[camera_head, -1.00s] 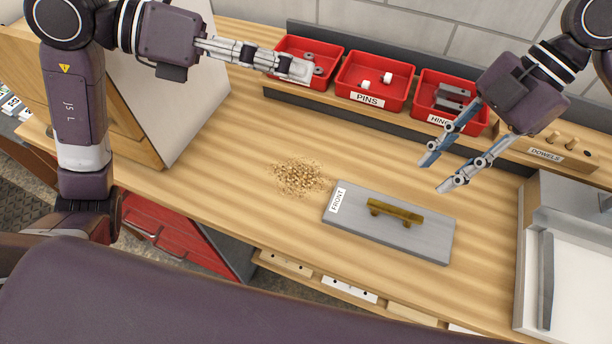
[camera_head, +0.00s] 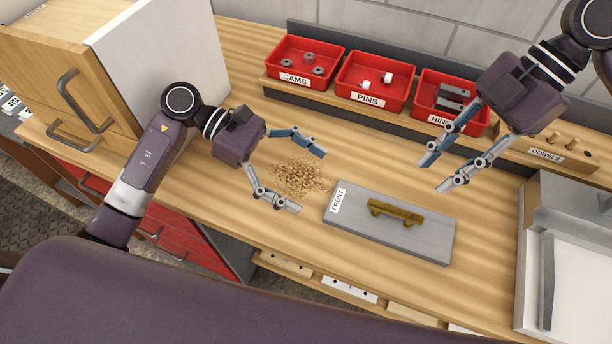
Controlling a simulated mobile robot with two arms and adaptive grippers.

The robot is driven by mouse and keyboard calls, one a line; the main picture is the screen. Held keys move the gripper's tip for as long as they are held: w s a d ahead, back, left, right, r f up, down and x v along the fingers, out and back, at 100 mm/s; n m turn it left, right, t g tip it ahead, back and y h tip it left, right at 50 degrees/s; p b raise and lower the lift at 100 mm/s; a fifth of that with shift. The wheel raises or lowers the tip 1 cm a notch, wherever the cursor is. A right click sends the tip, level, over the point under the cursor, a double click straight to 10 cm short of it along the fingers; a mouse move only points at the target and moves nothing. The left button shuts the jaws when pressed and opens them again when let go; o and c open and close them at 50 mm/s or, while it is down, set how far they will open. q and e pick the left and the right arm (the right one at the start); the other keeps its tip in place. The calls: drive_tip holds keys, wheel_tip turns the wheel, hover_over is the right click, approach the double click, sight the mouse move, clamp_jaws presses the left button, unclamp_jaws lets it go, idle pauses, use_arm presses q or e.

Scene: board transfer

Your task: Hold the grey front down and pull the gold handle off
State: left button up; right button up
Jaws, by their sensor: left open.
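The grey front (camera_head: 400,240) lies flat on the wooden bench, with a white FRONT label at its left end. The gold handle (camera_head: 396,212) sits on top of it, near the middle, on two posts. My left gripper (camera_head: 311,180) is open and empty, left of the front, with its fingers on either side of the sawdust pile in the picture. My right gripper (camera_head: 433,176) is open and empty, above and beyond the front's far edge. Neither gripper touches the front or the handle.
A sawdust pile (camera_head: 299,176) lies left of the front. Red bins of cams (camera_head: 292,77), pins (camera_head: 368,98) and hinges (camera_head: 437,118) stand along the back, with a dowel rack (camera_head: 545,153) to their right. A wooden cabinet (camera_head: 60,60) stands at the left and a grey-white machine (camera_head: 575,260) at the right.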

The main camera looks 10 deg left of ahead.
sight(345, 203)
use_arm(q)
drive_tip(key=shift+s+d+f, duration=0.2)
drive_tip(key=shift+d+f, duration=0.2)
drive_tip(key=x, duration=0.7)
